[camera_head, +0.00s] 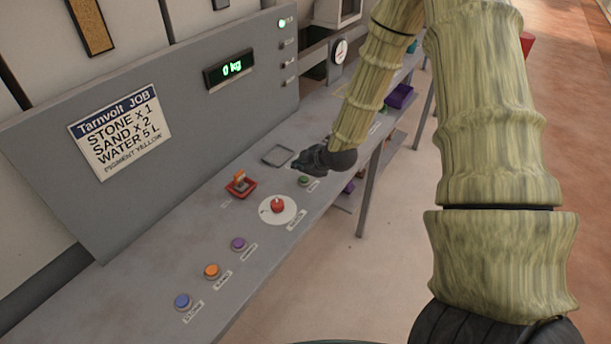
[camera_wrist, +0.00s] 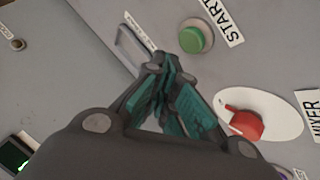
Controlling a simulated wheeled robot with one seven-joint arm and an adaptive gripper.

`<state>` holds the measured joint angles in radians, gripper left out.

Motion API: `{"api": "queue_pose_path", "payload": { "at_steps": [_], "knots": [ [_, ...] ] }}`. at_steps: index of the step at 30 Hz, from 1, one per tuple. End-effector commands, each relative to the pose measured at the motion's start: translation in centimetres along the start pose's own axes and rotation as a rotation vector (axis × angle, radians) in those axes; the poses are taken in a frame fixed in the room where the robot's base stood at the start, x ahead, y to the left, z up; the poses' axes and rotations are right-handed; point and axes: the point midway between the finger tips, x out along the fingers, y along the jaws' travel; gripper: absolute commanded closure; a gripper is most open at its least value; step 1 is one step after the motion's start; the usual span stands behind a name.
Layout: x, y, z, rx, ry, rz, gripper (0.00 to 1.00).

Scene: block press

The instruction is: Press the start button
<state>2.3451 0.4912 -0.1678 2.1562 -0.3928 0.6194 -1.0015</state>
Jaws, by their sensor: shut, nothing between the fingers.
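The green start button (camera_head: 304,181) sits on the grey sloped panel, beside a white label. In the wrist view the green button (camera_wrist: 191,40) shows in full, with the START label (camera_wrist: 222,22) to its right. My gripper (camera_head: 296,166) is shut and empty. In the head view it hovers just above and behind the button. In the wrist view the shut fingertips (camera_wrist: 165,62) lie just left of and below the button, apart from it in the picture. I cannot tell the exact height of the fingertips over the panel.
A red mixer knob (camera_head: 278,205) on a white disc is close by. A red switch (camera_head: 240,184) and purple (camera_head: 238,244), orange (camera_head: 212,271) and blue (camera_head: 182,301) buttons are farther along the panel. A grey rectangular frame (camera_head: 277,155) lies behind my gripper. The display (camera_head: 229,69) reads 0 kg.

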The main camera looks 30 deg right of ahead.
Motion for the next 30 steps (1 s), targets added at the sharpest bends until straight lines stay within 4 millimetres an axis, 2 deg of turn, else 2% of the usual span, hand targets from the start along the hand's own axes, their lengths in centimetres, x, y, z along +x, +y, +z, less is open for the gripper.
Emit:
{"api": "queue_pose_path", "payload": {
  "at_steps": [13,30],
  "knots": [
    [-2.5,1.8,-1.8,-0.001,0.001,0.001,1.00],
    [-2.5,1.9,-1.8,0.000,0.000,0.000,1.00]
  ]
}}
